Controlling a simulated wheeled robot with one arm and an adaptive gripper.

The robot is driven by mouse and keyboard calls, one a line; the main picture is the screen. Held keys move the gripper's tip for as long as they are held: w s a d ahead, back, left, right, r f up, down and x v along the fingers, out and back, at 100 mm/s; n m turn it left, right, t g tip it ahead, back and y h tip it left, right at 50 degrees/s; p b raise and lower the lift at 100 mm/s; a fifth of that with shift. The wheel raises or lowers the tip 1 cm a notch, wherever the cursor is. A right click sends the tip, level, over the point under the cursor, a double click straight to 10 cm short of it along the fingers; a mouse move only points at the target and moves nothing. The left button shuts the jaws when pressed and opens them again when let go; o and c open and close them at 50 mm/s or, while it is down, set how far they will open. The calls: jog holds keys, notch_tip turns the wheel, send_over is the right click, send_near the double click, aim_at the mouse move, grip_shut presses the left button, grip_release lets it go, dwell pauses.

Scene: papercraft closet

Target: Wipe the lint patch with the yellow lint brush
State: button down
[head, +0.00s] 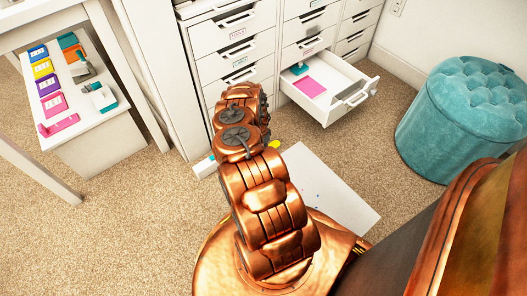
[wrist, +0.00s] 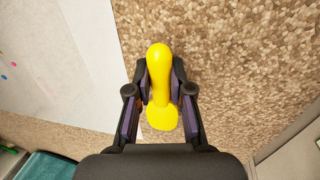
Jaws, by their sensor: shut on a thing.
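My gripper (wrist: 160,88) is shut on the yellow lint brush (wrist: 160,62), with a finger on each side of it. In the wrist view the brush is over the carpet, just right of a white sheet's edge; its height is unclear. In the head view only a small yellow bit (head: 274,144) shows past my arm, and my fingers are hidden. The white sheet (head: 345,205) lies on the floor, partly behind my arm. Small coloured specks, perhaps the lint patch, lie on it; a few show at the wrist view's left edge (wrist: 13,64).
A drawer (head: 335,108) stands open at the white cabinet (head: 235,50), with a pink sheet (head: 310,87) inside. A teal tufted ottoman (head: 455,125) is at the right. A white shelf (head: 95,125) with coloured items is at the left. Carpet is bare at lower left.

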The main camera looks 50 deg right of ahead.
jog(key=shift+r+p, duration=1.15)
jog(key=shift+r, duration=0.9)
